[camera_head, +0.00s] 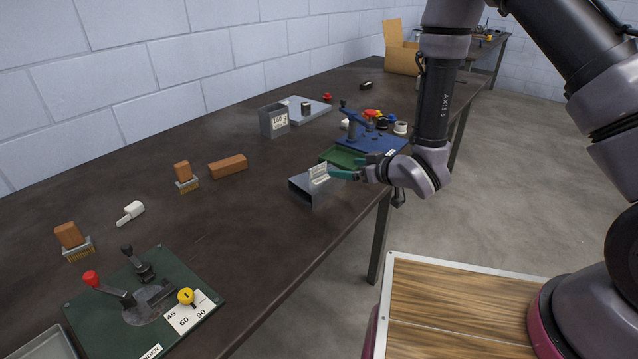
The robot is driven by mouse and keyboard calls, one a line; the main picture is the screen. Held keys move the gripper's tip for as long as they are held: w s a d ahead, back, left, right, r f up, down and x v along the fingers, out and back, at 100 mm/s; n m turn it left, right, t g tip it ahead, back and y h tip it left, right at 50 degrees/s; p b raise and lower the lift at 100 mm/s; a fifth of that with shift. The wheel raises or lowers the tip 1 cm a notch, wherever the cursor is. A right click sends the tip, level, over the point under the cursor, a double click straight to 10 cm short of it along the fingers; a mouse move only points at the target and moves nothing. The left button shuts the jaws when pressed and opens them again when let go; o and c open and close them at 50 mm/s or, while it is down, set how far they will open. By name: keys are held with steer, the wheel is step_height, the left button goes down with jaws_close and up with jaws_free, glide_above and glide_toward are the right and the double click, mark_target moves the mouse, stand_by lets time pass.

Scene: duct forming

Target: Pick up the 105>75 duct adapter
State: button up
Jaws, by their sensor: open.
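A grey sheet-metal duct piece (307,191) with an open end and a white label lies near the front edge of the dark workbench (240,205). The label's print is too small to read, so I cannot tell for sure that it is the 105>75 adapter. Another grey duct piece (268,123) with a labelled front stands farther back; its label is not clearly legible. My gripper (338,171), with teal fingers, is open at the upper right side of the nearer piece, its fingertips close to the label. I cannot tell whether they touch it.
A green tray (342,157) and a blue bending tool (372,141) are just behind my gripper. A brown block (228,166), wood-handled brushes (183,172) and a green lever tool (205,292) are on the left. A cardboard box (402,59) stands far back.

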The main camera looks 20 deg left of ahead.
mark_target(319, 169)
steer(key=shift+s+a+f+n+g+y, duration=0.3)
steer(key=shift+s+a+f, duration=0.4)
steer(key=shift+s+f, duration=0.15)
steer(key=x, duration=0.4)
steer(key=shift+w+a+f, duration=0.1)
steer(key=shift+w+a, duration=0.05)
steer(key=shift+a, duration=0.2)
steer(key=x, duration=0.3)
steer(key=r+x, duration=0.1)
steer(key=x, duration=0.1)
steer(key=shift+w+a+f, duration=0.1)
steer(key=shift+w+a, duration=0.25)
steer(key=shift+w, duration=0.05)
steer(key=c, duration=1.3)
